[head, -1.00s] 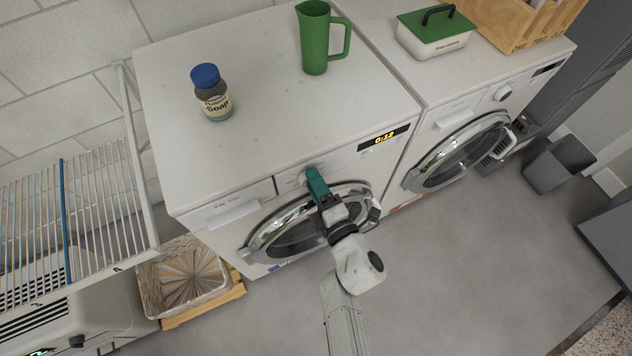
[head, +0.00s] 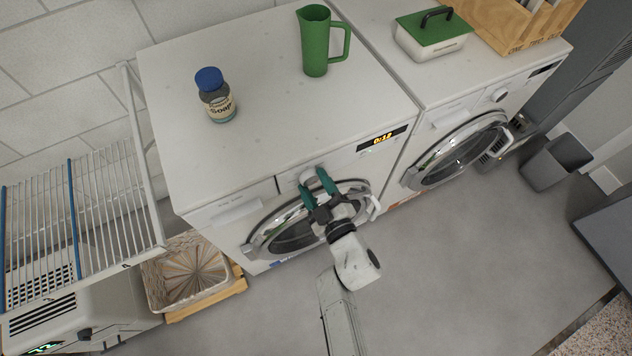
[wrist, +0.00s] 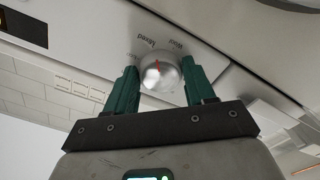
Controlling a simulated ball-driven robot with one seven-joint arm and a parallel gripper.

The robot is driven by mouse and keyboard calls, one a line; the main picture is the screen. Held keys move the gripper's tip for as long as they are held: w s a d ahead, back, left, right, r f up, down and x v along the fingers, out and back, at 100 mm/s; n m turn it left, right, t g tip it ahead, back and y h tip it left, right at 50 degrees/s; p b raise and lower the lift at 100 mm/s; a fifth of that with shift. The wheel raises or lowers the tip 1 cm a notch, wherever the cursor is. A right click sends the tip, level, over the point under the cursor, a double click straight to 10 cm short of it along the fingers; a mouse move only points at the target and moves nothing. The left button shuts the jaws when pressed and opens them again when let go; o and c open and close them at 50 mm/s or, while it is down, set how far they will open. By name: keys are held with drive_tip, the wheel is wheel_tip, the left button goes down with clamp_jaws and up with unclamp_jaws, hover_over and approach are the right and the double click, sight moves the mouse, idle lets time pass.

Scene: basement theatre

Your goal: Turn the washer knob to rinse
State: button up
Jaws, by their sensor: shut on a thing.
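The washer knob (head: 308,175) is a silver round dial on the front panel of the left washer (head: 245,150). In the wrist view the knob (wrist: 162,74) has a red mark pointing up in the picture, near upside-down labels that look like "Mixed" and "Wool". I cannot make out a rinse label. My gripper (head: 314,182) has two green fingers, one on each side of the knob. In the wrist view my gripper (wrist: 160,72) is closed on the knob, and its fingertips partly cover the panel beside it.
A blue-capped soap bottle (head: 216,98) and a green pitcher (head: 315,45) stand on the left washer. Its round door (head: 290,235) is below the knob, close to my arm. A second machine (head: 490,75) stands to the right. A wire rack (head: 85,215) is at left.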

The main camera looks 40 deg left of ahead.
drive_tip(key=m+p, duration=0.1)
drive_tip(key=m, duration=0.6)
drive_tip(key=shift+s+f+p, duration=0.1)
drive_tip(key=shift+f+p, duration=0.05)
drive_tip(key=shift+p, duration=0.25)
drive_tip(key=m, duration=0.4)
drive_tip(key=shift+p, duration=0.4)
drive_tip(key=m+p, duration=0.1)
drive_tip(key=m, duration=0.3)
drive_tip(key=shift+s, duration=0.15)
drive_tip(key=m+p, duration=0.1)
drive_tip(key=m, duration=0.4)
drive_tip(key=shift+s+a+m, duration=0.1)
drive_tip(key=shift+m, duration=0.3)
drive_tip(key=m, duration=0.4)
drive_tip(key=shift+r, duration=0.2)
drive_tip(key=shift+m, duration=0.4)
drive_tip(key=o, duration=1)
drive_tip(key=shift+r+p, duration=0.1)
drive_tip(key=shift+p, duration=0.2)
